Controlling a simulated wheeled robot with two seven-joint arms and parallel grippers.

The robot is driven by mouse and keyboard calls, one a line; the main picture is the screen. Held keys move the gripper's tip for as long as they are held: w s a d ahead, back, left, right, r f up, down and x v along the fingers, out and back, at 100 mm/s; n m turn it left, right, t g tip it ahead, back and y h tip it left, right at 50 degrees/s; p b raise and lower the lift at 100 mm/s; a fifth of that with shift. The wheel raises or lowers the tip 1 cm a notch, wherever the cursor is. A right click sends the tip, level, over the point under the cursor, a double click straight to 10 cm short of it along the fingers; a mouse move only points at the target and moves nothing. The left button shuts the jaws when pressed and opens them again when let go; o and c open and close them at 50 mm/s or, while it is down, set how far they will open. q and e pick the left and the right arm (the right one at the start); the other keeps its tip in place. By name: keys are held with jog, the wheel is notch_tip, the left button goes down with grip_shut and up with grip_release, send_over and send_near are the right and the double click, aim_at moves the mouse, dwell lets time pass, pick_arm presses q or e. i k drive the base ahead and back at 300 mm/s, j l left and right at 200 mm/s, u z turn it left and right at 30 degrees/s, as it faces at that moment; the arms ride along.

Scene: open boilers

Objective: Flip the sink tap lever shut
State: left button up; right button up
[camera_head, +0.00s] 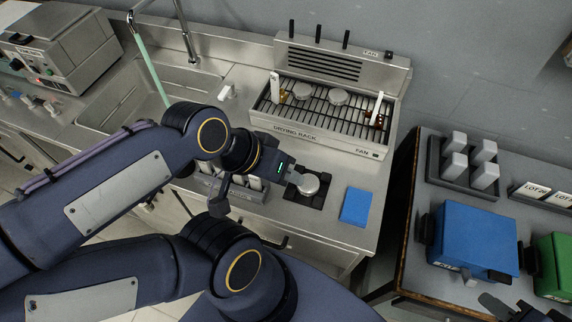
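The sink tap (187,35) is a thin metal pipe at the back of the steel sink (115,92) in the upper left. A pale green stream (150,65) runs from its spout down into the basin. A small white lever-like piece (228,91) stands on the counter right of the sink; I cannot tell whether it is the tap lever. My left gripper (294,176) is over the counter, right of and nearer than this piece, beside a round silver lid (309,184). Its fingers are unclear. A dark part at the bottom right edge looks like my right gripper (512,309), mostly cut off.
A drying rack (318,131) with silver lids stands behind my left gripper. A blue pad (356,206) lies on the counter. The right table holds a blue box (474,240), a green box (553,267) and a tray of white blocks (433,172). A grey machine (65,50) is far left.

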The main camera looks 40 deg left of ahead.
aim_at(230, 87)
jog(key=k+u, duration=0.1)
jog(key=u, duration=0.7)
jog(key=k+j+u, duration=0.1)
jog(key=u, duration=0.3)
jog(key=j+u, duration=0.1)
jog(key=u, duration=0.3)
jog(key=i+j, duration=0.2)
jog(key=j, duration=0.15)
jog(key=i+j, duration=0.15)
jog(key=j, duration=0.2)
jog(key=i+j, duration=0.2)
jog(key=j, duration=0.2)
jog(key=i+j, duration=0.15)
jog(key=j, duration=0.2)
